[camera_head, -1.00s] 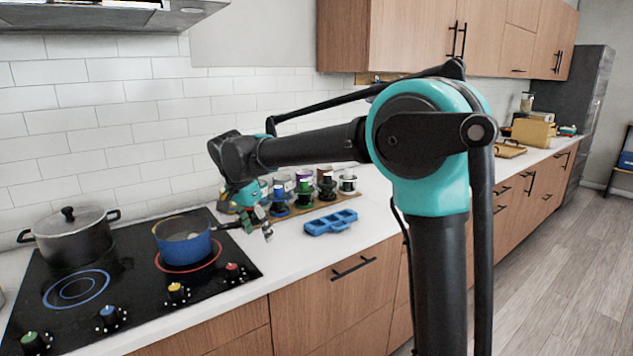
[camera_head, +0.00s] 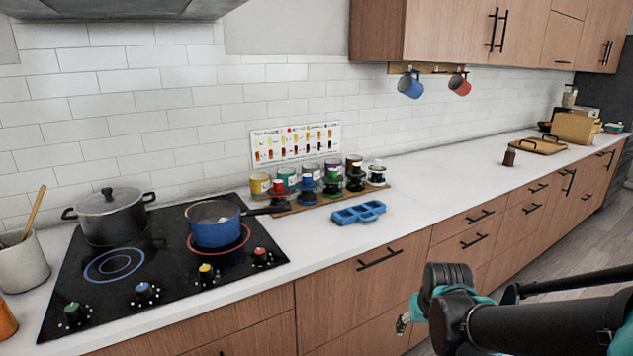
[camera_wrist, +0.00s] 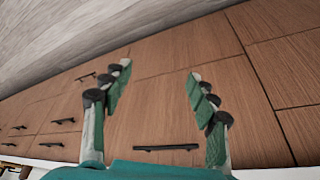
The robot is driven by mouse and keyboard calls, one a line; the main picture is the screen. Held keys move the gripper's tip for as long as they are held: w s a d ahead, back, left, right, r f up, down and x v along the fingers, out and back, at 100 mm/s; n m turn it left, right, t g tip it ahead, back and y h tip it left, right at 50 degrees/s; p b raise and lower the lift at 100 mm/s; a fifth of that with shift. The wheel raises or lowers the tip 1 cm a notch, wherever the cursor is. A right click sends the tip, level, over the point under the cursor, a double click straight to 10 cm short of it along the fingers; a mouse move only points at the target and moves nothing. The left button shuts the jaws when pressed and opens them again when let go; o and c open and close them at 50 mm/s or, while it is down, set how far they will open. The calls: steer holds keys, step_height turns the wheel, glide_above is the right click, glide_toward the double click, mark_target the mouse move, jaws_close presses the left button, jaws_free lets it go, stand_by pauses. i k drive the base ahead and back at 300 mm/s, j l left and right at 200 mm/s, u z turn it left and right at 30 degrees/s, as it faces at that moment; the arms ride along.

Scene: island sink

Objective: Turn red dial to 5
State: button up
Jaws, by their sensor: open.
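The red dial (camera_head: 261,255) is at the right end of the row of dials along the front of the black cooktop (camera_head: 160,284) in the head view. Its number marks are too small to read. A blue pan (camera_head: 216,225) stands on the red-ringed burner just behind it. My gripper (camera_head: 402,324) is low at the right, in front of the drawers and well away from the dial. In the wrist view, my gripper (camera_wrist: 155,92) is open and empty, with its fingers apart and drawer fronts beyond them.
Yellow (camera_head: 206,272), blue (camera_head: 144,291) and green (camera_head: 74,312) dials share the cooktop. A grey pot (camera_head: 112,217) stands at its back left. The counter's front edge borders the drawers.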

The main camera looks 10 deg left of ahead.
mark_target(260, 255)
steer(key=u, duration=1.55)
